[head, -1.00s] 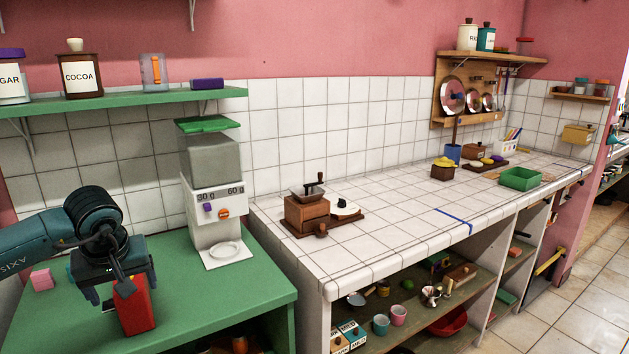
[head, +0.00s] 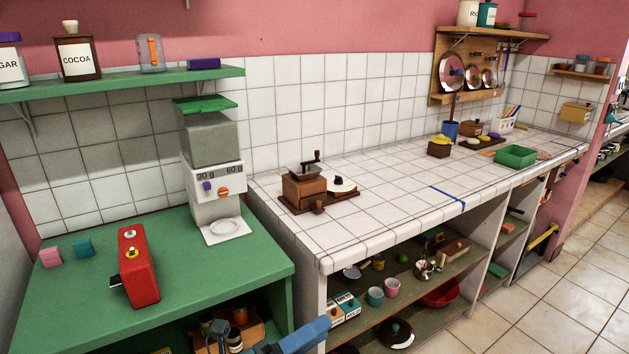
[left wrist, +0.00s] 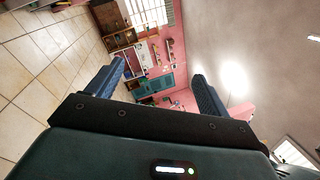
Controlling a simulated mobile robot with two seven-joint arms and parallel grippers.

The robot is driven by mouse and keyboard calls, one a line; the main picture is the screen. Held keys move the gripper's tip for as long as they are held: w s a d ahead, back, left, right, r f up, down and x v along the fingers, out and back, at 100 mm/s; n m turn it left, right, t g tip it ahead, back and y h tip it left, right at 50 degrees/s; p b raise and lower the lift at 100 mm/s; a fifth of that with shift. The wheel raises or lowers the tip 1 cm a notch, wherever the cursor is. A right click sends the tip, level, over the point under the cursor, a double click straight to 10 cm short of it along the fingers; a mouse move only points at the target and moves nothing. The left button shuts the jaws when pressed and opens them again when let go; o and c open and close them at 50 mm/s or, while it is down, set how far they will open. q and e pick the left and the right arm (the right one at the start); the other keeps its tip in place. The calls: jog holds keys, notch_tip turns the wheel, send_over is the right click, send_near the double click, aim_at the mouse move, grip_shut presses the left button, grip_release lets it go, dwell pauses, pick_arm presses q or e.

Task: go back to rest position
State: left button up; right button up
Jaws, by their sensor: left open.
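My left gripper (left wrist: 158,69) is open in the left wrist view, with its two blue fingers apart and nothing between them. The room behind it looks tilted, with the floor at the left. In the head view a blue part of my arm (head: 296,338) shows at the bottom edge, in front of the green table and the lower shelf. My right gripper is in neither view.
A grey-white dispenser (head: 213,185) stands at the green table's right. A wooden grinder (head: 304,190) stands on the white tiled counter (head: 390,205). Pink (head: 52,257) and teal (head: 84,248) blocks sit at the table's back left. Cups and bowls fill the shelf below the counter.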

pick_arm(q)
jog(key=s+a+f+n+t+y+p, duration=0.15)
jog(key=a+f+n+t+y, duration=0.6)
jog(key=n, duration=1.45)
jog(key=s+a+f+n+g+y, duration=0.3)
jog(key=s+f+n, duration=0.2)
jog(key=f, duration=0.2)
jog(key=s+a+f+n+g+y, duration=0.3)
jog(key=s+f+n+g+y, duration=0.1)
jog(key=s+f+n, duration=0.1)
jog(key=shift+a+f+n, duration=0.15)
jog(key=shift+f+n, duration=0.15)
jog(key=shift+f, duration=0.55)
jog(key=shift+s, duration=0.1)
